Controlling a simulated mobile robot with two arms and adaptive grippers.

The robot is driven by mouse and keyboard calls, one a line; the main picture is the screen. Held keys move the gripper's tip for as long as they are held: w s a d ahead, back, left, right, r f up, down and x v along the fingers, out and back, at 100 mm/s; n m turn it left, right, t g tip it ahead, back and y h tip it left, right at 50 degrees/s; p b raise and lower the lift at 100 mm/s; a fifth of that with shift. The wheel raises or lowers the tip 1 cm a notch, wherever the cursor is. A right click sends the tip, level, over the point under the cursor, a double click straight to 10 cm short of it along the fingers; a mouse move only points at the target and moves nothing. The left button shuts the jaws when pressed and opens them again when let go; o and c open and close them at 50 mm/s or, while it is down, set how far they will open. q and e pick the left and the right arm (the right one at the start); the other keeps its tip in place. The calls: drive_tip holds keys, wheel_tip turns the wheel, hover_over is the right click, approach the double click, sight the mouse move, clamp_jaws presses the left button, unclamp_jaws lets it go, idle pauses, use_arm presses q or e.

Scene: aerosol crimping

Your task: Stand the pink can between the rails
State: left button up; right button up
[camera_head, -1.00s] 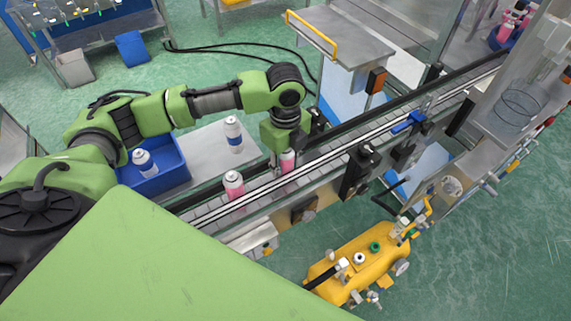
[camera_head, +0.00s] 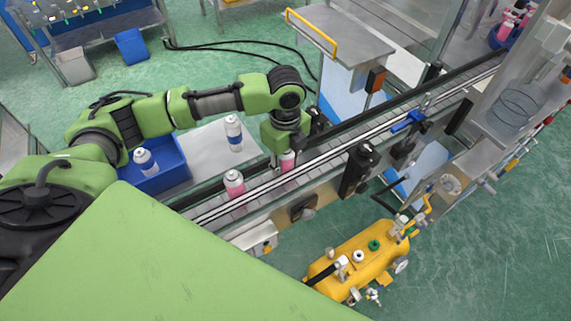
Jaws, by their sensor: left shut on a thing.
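A pink can (camera_head: 288,163) with a white top stands upright on the conveyor (camera_head: 330,158), between its rails as far as I can see. My left gripper (camera_head: 284,152) is over this can from above and is shut on it; the gripper hides part of the can. A second pink can (camera_head: 236,186) stands upright on the conveyor to the left, apart from the gripper. My right gripper is not in view.
Another white and blue can (camera_head: 146,161) is in the blue bin (camera_head: 172,181). Black sensor boxes (camera_head: 358,165) stand along the near rail. A yellow tank (camera_head: 358,262) is on the floor in front.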

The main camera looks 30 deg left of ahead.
use_arm(q)
drive_tip(key=shift+f, duration=0.15)
drive_tip(key=o, duration=1.2)
drive_tip(key=shift+c, duration=0.2)
wheel_tip(320, 180, up, 12)
drive_tip(key=shift+f, duration=0.1)
